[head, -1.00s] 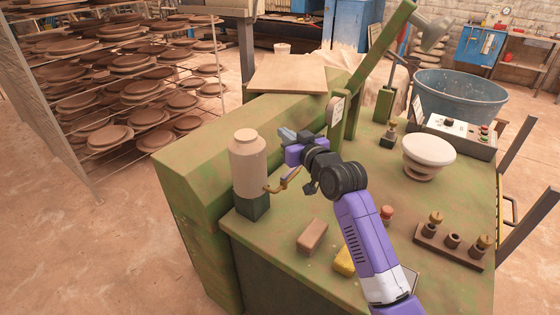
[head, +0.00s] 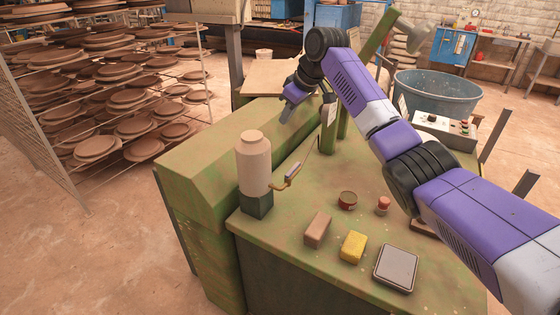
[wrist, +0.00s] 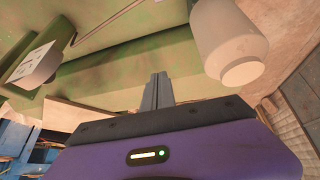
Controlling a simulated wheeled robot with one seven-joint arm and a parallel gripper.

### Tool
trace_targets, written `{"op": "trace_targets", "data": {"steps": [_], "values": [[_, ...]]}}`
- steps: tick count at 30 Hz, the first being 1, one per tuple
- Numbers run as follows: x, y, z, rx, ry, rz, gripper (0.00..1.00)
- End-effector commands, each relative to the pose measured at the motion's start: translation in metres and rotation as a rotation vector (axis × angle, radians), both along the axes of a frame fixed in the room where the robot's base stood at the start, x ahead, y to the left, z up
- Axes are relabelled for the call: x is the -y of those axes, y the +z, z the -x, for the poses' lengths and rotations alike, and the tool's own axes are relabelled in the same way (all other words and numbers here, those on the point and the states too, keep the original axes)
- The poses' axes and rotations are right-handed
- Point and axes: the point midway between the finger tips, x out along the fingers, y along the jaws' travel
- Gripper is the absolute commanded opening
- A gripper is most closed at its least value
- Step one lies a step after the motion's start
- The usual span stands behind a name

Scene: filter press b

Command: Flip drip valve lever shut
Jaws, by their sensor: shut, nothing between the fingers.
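A beige cylinder (head: 254,160) on a dark green block (head: 257,204) stands at the left edge of the green machine top. A brass drip valve (head: 280,186) sticks out from its lower right side. Its short lever (head: 293,171), with a purplish grip, tilts up to the right. My gripper (head: 286,115) is shut and empty, raised behind and above the valve, pointing down and clear of the lever. In the wrist view the shut fingers (wrist: 157,91) point at the green machine, and the cylinder (wrist: 229,42) is to their right.
A brown block (head: 318,229), a yellow sponge (head: 353,246), a grey-topped square pad (head: 396,268), a round tin (head: 347,199) and a red button (head: 383,204) are on the machine top. A gauge post (head: 328,125) stands right of my gripper. Space around the lever is free.

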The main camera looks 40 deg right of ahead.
Motion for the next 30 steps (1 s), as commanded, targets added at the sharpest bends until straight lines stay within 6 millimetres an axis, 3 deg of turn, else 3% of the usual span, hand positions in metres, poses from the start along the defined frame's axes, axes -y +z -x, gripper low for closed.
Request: {"op": "trace_targets", "data": {"steps": [1, 3, 9, 22, 30], "values": [[-0.002, -0.014, 0.012, -0.06, 0.015, -0.018, 0.0], [-0.006, -0.022, 0.024, -0.117, 0.04, -0.034, 0.0], [-0.011, -0.027, 0.04, -0.183, 0.083, -0.037, 0.0], [-0.012, -0.032, 0.038, -0.181, 0.087, -0.035, 0.0], [-0.016, -0.07, 0.026, -0.183, 0.086, -0.036, 0.0]]}}
